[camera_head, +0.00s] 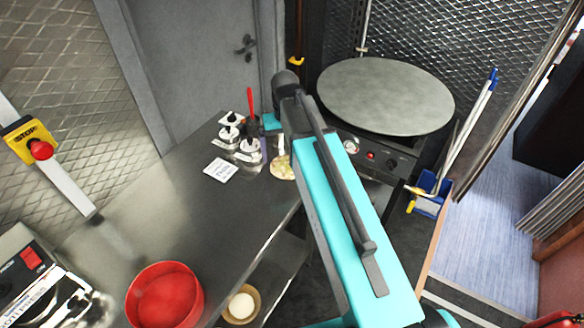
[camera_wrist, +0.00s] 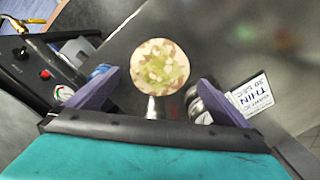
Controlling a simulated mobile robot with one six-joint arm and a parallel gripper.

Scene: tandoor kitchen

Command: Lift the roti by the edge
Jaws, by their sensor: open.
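The roti (camera_head: 281,168) is a small, round, pale disc with green-brown patches, near the counter's edge beside my arm. In the wrist view the roti (camera_wrist: 160,64) shows whole, ahead of my gripper (camera_wrist: 160,80) and roughly centred between its two purple fingers. The fingers are spread apart with nothing clamped between them. In the head view my gripper (camera_head: 266,146) is mostly hidden behind my turquoise arm, with one purple finger showing. I cannot tell how high the fingers are above the roti.
A large round griddle (camera_head: 386,96) stands beyond the arm. Black-topped metal pieces (camera_head: 250,145) and a white card (camera_head: 220,170) lie close to the gripper on the steel counter (camera_head: 170,215). A red bowl (camera_head: 165,294) is at the near end. The counter's middle is clear.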

